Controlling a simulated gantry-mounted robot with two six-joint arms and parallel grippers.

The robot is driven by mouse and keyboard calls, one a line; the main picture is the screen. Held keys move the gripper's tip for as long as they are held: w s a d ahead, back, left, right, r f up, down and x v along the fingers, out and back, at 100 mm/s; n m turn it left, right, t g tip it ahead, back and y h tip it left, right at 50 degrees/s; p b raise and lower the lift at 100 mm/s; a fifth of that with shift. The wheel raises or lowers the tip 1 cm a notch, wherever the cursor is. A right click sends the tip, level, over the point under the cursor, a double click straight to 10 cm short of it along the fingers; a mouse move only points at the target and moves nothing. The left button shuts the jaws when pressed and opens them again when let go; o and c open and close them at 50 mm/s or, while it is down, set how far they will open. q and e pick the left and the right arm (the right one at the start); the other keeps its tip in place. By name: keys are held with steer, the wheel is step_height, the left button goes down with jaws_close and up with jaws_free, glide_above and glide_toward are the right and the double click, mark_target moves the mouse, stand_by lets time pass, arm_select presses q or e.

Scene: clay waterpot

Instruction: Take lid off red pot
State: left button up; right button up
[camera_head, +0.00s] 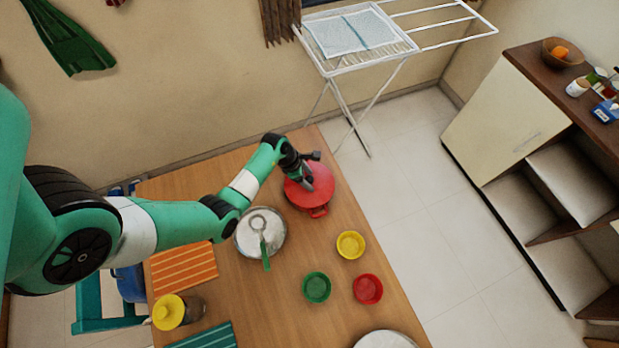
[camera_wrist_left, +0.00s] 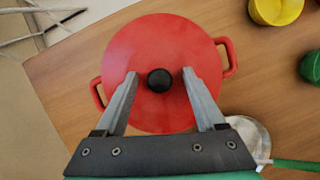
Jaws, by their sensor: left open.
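The red pot (camera_head: 318,211) stands on the wooden table with its red lid (camera_head: 318,192) on it. In the left wrist view the lid (camera_wrist_left: 150,50) fills the middle, with a round black knob (camera_wrist_left: 159,80) at its centre and the pot's handles (camera_wrist_left: 229,57) at either side. My left gripper (camera_wrist_left: 159,80) is open, with its two fingers apart on either side of the knob. I cannot tell whether the fingers touch the lid. In the head view my left gripper (camera_head: 307,182) is over the lid and hides the knob. My right gripper is not in view.
Yellow (camera_head: 351,245), green (camera_head: 316,288) and red (camera_head: 368,289) bowls stand nearer the front. A yellow-topped jar (camera_head: 168,312) stands at the left.

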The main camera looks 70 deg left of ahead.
mark_target(308, 180)
arm_select(q)
steer(key=shift+w+f, duration=0.15)
steer(key=shift+f, duration=0.35)
jaws_close()
steer(key=shift+r, duration=0.1)
steer(key=r+p, duration=0.1)
steer(key=r, duration=0.1)
steer(key=r+p, duration=0.1)
steer(key=r, duration=0.1)
steer(key=shift+s+d+r, duration=0.15)
steer(key=shift+s+d, duration=0.05)
steer(key=s+d+r+p, duration=0.5)
steer(key=s+d+r, duration=0.3)
steer(key=s, duration=0.2)
steer(key=shift+s+d+r, duration=0.3)
steer(key=shift+d, duration=0.05)
